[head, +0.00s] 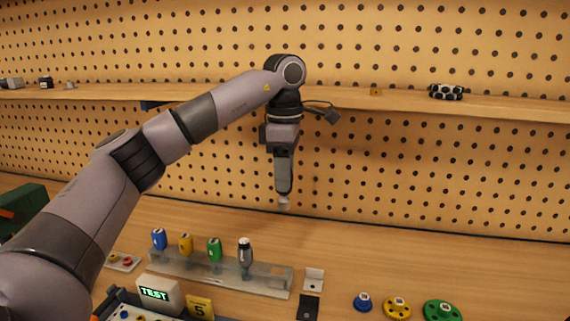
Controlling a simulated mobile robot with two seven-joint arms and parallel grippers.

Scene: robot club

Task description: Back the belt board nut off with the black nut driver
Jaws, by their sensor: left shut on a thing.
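My left gripper (284,192) points down in front of the pegboard, above the bench. It is shut on a small pale grey piece (284,203) at its fingertips; I cannot tell what it is. A black-topped driver with a grey lower part (245,256) stands upright in the clear rack (190,268), below and left of the gripper and apart from it. I cannot make out the belt board nut. A dark-framed board (120,301) is partly in view at the bottom left, cut off by the picture edge. My right gripper is not in view.
Blue (159,239), yellow (185,244) and green (214,249) drivers share the rack. A TEST display box (163,293) and a yellow "5" tag (200,308) stand in front. Blue (363,302), yellow (397,308) and green wheels (441,312) lie right. A shelf (400,103) crosses behind my arm.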

